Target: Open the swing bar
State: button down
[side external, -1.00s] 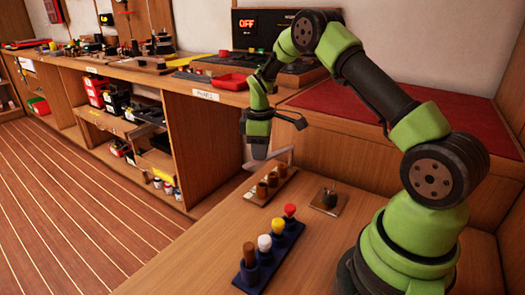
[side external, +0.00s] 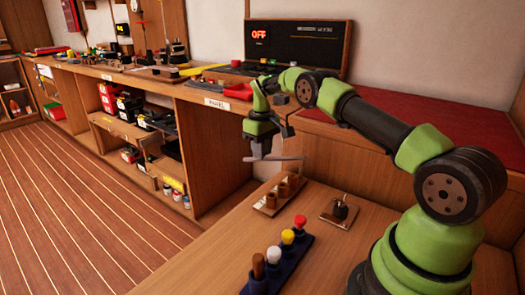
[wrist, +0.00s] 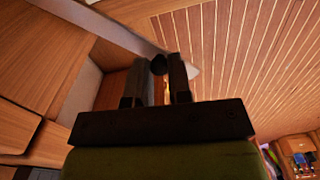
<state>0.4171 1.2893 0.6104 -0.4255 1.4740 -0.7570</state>
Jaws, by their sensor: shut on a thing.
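The swing bar (side external: 285,158) is a thin pale grey bar in front of the bench, level with my gripper. In the wrist view the grey bar (wrist: 112,27) runs from the upper left to behind my fingers. A dark round knob (wrist: 158,65) shows between the fingertips. My gripper (wrist: 157,72) is shut on this knob, one finger on each side. In the side view my gripper (side external: 262,153) points down at the bar, and its fingertips are too small to make out. The bar's pivot is not clear.
On the near wooden counter stand a rack of wooden cups (side external: 279,195), a small square base with a dark pot (side external: 340,211), and a blue rack with coloured knobs (side external: 277,266). Shelves with bins are at the left. The striped floor (side external: 90,220) is open.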

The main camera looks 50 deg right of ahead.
jog(key=shift+d, duration=0.1)
dwell(0.4)
jog(key=c, duration=1)
grip_release()
jog(key=shift+c, duration=0.2)
jog(key=shift+r, duration=3.8)
